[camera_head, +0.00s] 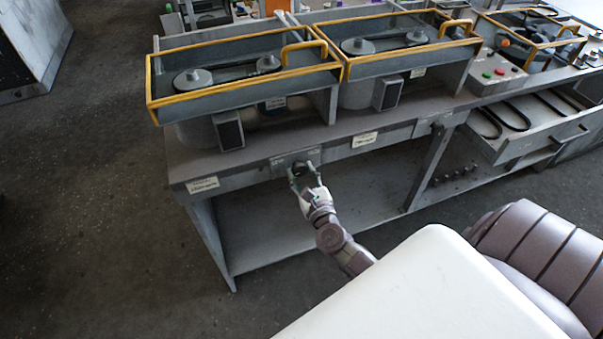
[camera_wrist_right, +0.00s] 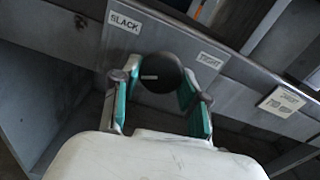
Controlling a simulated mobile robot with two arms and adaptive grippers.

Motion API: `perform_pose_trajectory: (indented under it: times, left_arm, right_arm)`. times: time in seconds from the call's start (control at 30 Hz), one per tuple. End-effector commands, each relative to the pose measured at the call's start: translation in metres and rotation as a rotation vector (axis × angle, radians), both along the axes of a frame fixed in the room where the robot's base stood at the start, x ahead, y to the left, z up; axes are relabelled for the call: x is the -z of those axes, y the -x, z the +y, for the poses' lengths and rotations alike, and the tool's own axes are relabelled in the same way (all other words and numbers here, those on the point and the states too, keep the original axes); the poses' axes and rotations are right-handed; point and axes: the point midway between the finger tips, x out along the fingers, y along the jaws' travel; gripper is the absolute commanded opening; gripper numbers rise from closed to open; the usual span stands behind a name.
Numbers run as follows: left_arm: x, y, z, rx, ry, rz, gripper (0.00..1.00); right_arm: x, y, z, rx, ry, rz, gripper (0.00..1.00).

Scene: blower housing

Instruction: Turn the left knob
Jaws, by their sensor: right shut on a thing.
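The left knob (camera_head: 299,168) is dark and round. It sits on a grey plate on the front edge of the workbench (camera_head: 232,160). In the right wrist view the knob (camera_wrist_right: 158,73) shows a short pale mark on its face, between labels reading SLACK (camera_wrist_right: 125,22) and TIGHT (camera_wrist_right: 210,60). My right gripper (camera_head: 303,174) reaches it from the front. In the right wrist view the gripper's teal-padded fingers (camera_wrist_right: 158,92) stand on either side of the knob and are shut on it. My left gripper is not in view.
Two yellow-railed housings (camera_head: 243,72) (camera_head: 408,45) with pulleys and belts stand on the bench. A similar plate (camera_head: 432,124) is farther right on the front edge. An open drawer (camera_head: 535,125) with belts juts out at right. Open floor (camera_head: 90,200) lies left.

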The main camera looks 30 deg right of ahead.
Motion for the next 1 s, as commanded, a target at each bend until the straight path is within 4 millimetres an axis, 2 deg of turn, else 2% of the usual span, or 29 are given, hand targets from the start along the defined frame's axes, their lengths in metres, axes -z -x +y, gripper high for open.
perform_pose_trajectory:
  times: [0.37,1.0]
  left_arm:
    - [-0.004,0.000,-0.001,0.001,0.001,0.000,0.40]
    - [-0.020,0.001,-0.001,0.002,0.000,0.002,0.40]
  right_arm:
    - [-0.001,0.000,0.000,0.000,0.132,0.033,0.09]
    - [-0.003,0.001,-0.002,-0.001,0.705,0.171,0.09]
